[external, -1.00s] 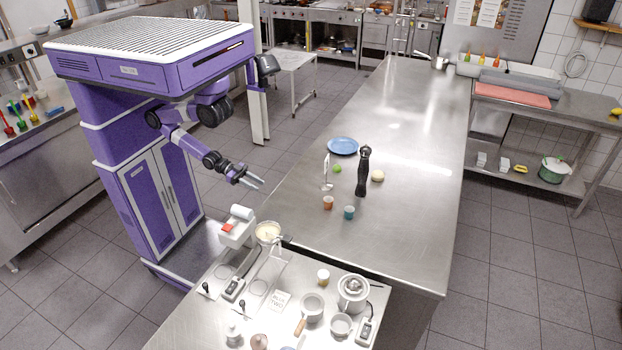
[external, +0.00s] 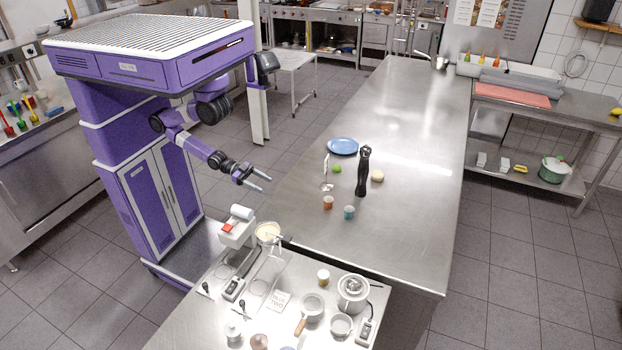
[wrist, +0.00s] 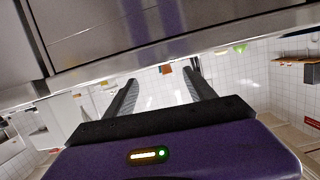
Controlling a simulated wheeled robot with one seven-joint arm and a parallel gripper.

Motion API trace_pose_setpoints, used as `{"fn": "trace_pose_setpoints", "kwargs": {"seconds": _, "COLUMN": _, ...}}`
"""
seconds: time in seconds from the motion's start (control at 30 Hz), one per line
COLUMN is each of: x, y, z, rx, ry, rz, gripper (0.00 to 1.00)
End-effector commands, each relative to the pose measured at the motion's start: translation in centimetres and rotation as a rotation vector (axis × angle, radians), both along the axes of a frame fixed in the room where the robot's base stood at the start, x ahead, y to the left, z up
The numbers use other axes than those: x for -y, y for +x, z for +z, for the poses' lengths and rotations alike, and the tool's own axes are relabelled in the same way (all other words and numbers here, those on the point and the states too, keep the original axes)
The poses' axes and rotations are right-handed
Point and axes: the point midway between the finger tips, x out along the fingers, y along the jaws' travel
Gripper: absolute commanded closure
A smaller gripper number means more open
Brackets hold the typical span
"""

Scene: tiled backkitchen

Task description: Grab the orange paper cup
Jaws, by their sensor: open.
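The orange paper cup (external: 328,202) stands upright on the near part of the long steel counter (external: 400,240). A teal cup (external: 349,212) stands just to its right. My gripper (external: 268,183) is open and empty, up in the air near the counter's left edge, to the left of the orange cup and well apart from it. In the wrist view the counter appears upside down along the top. A small orange patch (wrist: 166,69), which looks like the cup, shows between the two open fingers in the distance.
A tall black pepper mill (external: 364,172) stands behind the cups, with a green fruit (external: 337,169), a pale round item (external: 377,176), a thin stand (external: 326,174) and a blue plate (external: 343,146) around it. The counter's right side is clear. A cluttered counter (external: 200,325) lies in front.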

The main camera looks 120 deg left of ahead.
Motion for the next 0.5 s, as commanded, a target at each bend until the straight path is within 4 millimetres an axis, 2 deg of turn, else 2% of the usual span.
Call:
{"fn": "trace_pose_setpoints", "kwargs": {"seconds": 0.03, "x": -0.4, "y": 1.6, "z": 1.2, "rx": 0.018, "ry": 0.015, "rz": -0.005, "gripper": 0.36}}
{"fn": "trace_pose_setpoints", "kwargs": {"seconds": 0.23, "x": -1.4, "y": 7.7, "z": 2.8, "rx": 0.046, "ry": 0.067, "rz": -0.028, "gripper": 0.36}}
{"fn": "trace_pose_setpoints", "kwargs": {"seconds": 0.5, "x": -1.9, "y": 16.6, "z": 2.4, "rx": -0.001, "ry": 0.043, "rz": -0.072, "gripper": 0.36}}
